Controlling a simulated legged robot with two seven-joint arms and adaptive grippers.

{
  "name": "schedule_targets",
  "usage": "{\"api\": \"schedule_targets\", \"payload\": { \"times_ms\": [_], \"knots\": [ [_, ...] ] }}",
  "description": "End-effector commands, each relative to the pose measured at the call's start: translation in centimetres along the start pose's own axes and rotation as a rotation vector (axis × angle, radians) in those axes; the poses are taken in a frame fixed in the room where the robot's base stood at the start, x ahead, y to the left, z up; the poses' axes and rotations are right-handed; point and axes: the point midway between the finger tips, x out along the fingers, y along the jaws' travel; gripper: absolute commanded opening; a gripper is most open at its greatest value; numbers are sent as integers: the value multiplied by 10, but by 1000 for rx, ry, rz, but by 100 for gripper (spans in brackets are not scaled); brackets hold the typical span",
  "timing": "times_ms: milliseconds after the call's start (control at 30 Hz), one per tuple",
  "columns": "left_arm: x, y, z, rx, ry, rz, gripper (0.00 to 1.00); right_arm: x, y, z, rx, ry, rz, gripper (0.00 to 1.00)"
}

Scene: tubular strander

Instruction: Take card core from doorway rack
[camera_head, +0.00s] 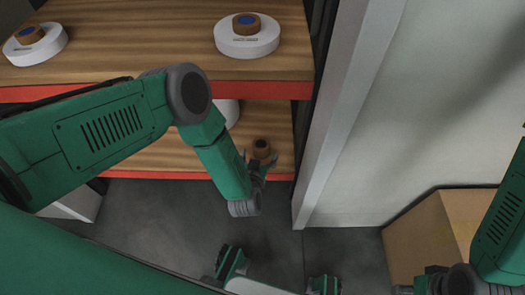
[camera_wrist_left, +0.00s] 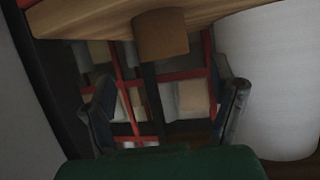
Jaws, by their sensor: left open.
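A brown card core (camera_head: 261,148) stands on the lower wooden shelf of the rack (camera_head: 160,153), near its red front edge. My left gripper (camera_head: 261,159) is at this shelf edge, with its fingers close to the core. In the left wrist view the core (camera_wrist_left: 162,35) appears at the top, against the wooden shelf (camera_wrist_left: 95,20). The two fingers of my left gripper (camera_wrist_left: 170,85) are spread wide, with nothing between them; the core is in line with the gap, ahead of the tips. I cannot tell any contact. My right gripper is out of frame.
The upper shelf (camera_head: 130,40) holds white rolls (camera_head: 247,46) with brown, blue-centred cores on top. A white roll (camera_wrist_left: 270,80) stands beside the core. A pale door frame post (camera_head: 335,120) rises right of the rack. A cardboard box (camera_head: 425,240) sits on the floor at right.

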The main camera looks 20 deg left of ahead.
Motion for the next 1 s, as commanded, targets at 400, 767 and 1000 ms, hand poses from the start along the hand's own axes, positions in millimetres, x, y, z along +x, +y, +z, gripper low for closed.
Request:
{"api": "schedule_targets", "payload": {
  "times_ms": [400,767,1000],
  "knots": [
    [47,-4,1,-2,1,-2,79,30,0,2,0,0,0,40],
    [68,-3,-3,1,-1,0,79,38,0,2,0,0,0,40],
    [67,-3,-3,1,-1,0,26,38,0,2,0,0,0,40]
  ]
}}
